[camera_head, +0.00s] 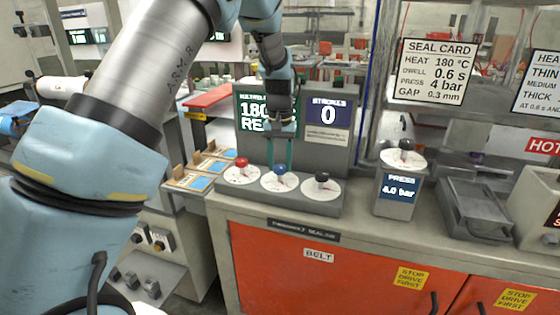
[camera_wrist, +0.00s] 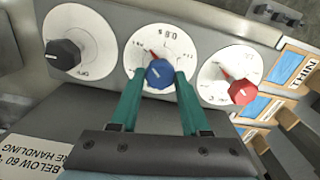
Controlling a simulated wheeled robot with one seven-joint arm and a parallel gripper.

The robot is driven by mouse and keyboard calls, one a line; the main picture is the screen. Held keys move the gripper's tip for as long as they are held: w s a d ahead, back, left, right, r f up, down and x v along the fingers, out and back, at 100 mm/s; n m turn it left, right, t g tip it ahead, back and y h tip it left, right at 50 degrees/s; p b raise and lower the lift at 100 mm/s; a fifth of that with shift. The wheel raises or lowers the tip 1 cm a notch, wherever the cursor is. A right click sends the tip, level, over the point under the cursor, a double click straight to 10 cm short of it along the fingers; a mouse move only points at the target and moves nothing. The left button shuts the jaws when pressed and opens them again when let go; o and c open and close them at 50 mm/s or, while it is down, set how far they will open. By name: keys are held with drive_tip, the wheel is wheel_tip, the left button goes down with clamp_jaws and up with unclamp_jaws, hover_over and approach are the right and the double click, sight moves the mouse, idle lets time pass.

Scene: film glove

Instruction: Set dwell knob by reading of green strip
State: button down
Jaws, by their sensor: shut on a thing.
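The blue knob (camera_head: 279,170) sits on a white dial, the middle of three on the grey sealer. It also shows in the wrist view (camera_wrist: 159,74); its dial has a red pointer and a small seconds figure, perhaps 0.8 s. My gripper (camera_head: 283,159) reaches down from above; its green fingers are shut on the blue knob, one on each side. The dark-green display (camera_head: 252,112) behind my gripper is partly hidden and shows "180". The seal card (camera_head: 434,71) reads heat 180 °C, dwell 0.6 s, press 4 bar, gap 0.3 mm. I cannot make out a green strip.
A red knob (camera_head: 242,162) and a black knob (camera_head: 321,177) flank the blue one closely. The strokes display (camera_head: 328,113) reads 0. The press unit (camera_head: 397,190) shows 4.0 bar. Trays with blue pieces (camera_head: 199,182) lie left. A second card (camera_head: 541,84) is cut off at right.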

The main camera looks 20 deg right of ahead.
sight(279, 166)
drive_tip(key=shift+n, duration=1.2)
drive_tip(key=shift+c, duration=1.9)
unclamp_jaws()
wheel_tip(279, 166, up, 11)
drive_tip(key=b, duration=0.2)
drive_tip(key=shift+w+a+f, duration=0.1)
